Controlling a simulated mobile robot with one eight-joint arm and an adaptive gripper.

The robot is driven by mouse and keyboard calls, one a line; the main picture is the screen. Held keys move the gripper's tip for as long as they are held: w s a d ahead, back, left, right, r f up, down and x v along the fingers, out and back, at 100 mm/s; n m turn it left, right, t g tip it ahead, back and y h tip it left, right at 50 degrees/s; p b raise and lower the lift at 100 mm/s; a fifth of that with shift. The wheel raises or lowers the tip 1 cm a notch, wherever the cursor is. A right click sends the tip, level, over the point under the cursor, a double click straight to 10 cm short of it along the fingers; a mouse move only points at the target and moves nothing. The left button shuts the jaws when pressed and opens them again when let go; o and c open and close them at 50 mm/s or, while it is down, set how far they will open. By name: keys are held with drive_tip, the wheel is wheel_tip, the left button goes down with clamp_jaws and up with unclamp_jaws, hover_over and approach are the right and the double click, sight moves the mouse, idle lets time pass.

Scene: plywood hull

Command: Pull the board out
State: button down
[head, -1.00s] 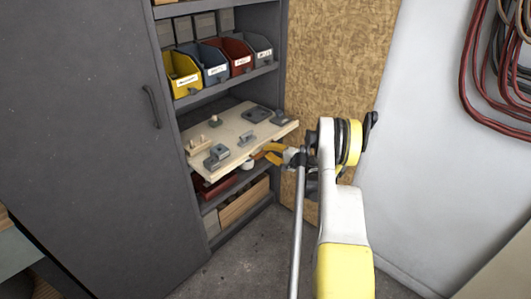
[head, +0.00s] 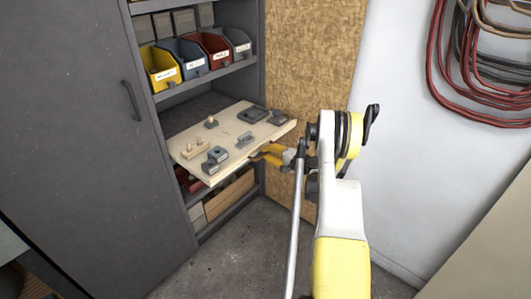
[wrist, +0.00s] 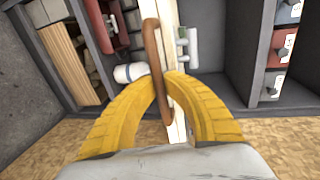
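The board (head: 228,126) is a light wooden panel with several grey and wooden fittings on top. It lies flat on a shelf of the grey cabinet and sticks out well past the front. In the wrist view the board (wrist: 175,122) is seen edge-on, with a brown curved handle (wrist: 151,45) on its front edge. My gripper (head: 259,153) is at the board's front edge, near its right end. In the wrist view its yellow fingers (wrist: 163,82) close around the handle. The exact contact at the fingertips is partly hidden by the handle.
A row of yellow, blue, red and grey bins (head: 205,55) stands on the shelf above. Boxes (head: 230,195) sit below. The floor (head: 235,255) in front is clear.

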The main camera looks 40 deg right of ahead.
drive_tip(key=c, duration=1.5)
unclamp_jaws()
drive_tip(key=shift+o, duration=0.2)
drive_tip(key=shift+s, duration=0.15)
drive_tip(key=v, duration=1.2)
drive_tip(key=shift+d, duration=0.1)
